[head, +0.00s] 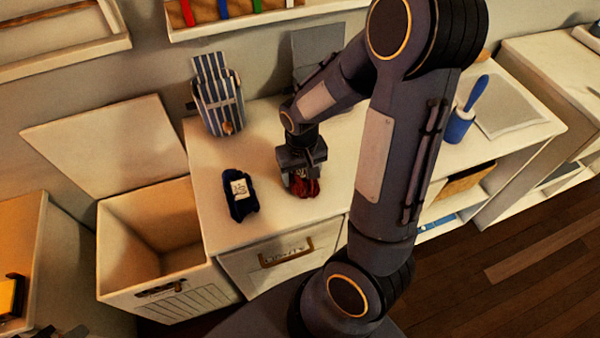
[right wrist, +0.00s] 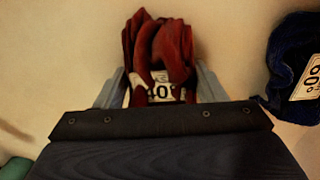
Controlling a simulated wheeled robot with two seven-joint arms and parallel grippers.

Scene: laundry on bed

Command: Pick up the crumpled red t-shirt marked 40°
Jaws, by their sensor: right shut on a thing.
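The crumpled red t-shirt (head: 304,187) is on the white counter, under my right gripper (head: 301,168). In the right wrist view the red t-shirt (right wrist: 172,45) is bunched between the two fingers of my right gripper (right wrist: 161,84), which is shut on it. Its white label is partly covered, with a "0" legible. I cannot tell whether the t-shirt is clear of the counter. Dark parts at the bottom left edge of the head view look like my left gripper (head: 72,332); its jaws cannot be made out.
A dark blue crumpled garment (head: 241,204) with a white label lies left of the t-shirt. A striped bag (head: 218,103) stands behind it. An open hamper (head: 112,222) is at the left. A blue brush holder (head: 458,127) stands right of my right arm.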

